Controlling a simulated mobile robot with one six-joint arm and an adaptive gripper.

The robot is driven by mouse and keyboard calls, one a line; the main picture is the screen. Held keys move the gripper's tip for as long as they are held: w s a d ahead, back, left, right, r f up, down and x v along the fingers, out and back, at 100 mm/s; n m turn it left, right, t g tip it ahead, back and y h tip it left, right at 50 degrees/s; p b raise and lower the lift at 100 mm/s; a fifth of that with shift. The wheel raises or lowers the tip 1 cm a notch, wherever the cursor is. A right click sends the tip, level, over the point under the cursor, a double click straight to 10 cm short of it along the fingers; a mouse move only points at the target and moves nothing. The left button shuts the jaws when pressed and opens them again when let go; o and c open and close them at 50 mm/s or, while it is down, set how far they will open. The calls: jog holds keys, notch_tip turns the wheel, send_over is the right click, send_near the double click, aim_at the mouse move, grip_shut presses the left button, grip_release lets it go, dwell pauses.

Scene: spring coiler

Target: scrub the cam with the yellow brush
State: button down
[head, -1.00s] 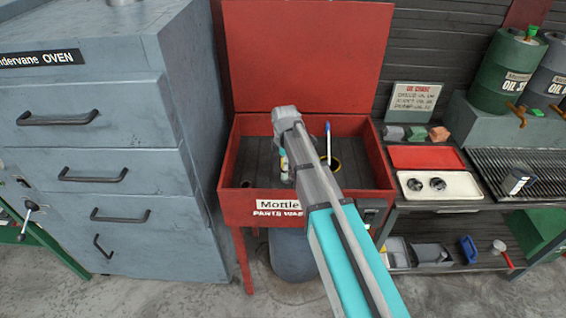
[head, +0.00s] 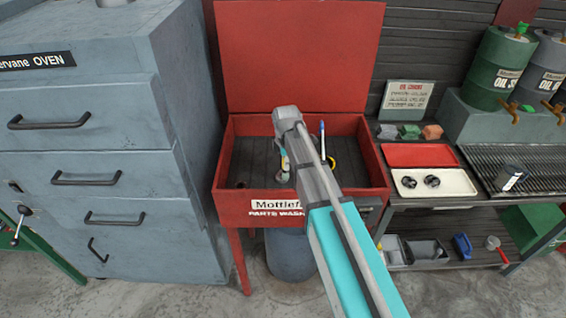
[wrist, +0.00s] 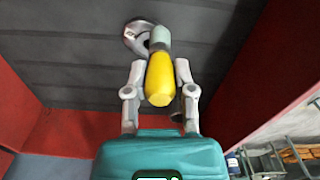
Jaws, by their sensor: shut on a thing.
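My gripper (wrist: 158,92) is shut on the yellow brush (wrist: 160,80), one finger on each side of its yellow handle. The pale grey-green end of the brush points away from the palm, toward the dark floor of the red parts washer. A round grey metal part (wrist: 135,36), which looks like the cam, lies there right at the brush tip. The brush end overlaps it in the wrist view; I cannot tell whether they touch. In the head view my arm reaches into the washer basin (head: 250,160), and mostly hides the gripper and the cam.
A blue-and-white stick (head: 322,140) stands in the basin, right of my arm. The washer's red walls and raised lid (head: 300,50) surround the work. A grey oven (head: 90,150) stands left. A bench with a white tray (head: 450,182) and a red tray (head: 418,154) stands right.

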jog(key=shift+d, duration=0.1)
dwell(0.4)
jog(key=shift+a, duration=0.8)
jog(key=shift+a, duration=0.15)
jog(key=shift+a, duration=0.65)
jog(key=shift+d, duration=0.15)
jog(key=shift+d, duration=0.7)
jog(key=shift+d, duration=0.1)
jog(key=shift+d+f, duration=0.1)
jog(key=shift+d, duration=0.6)
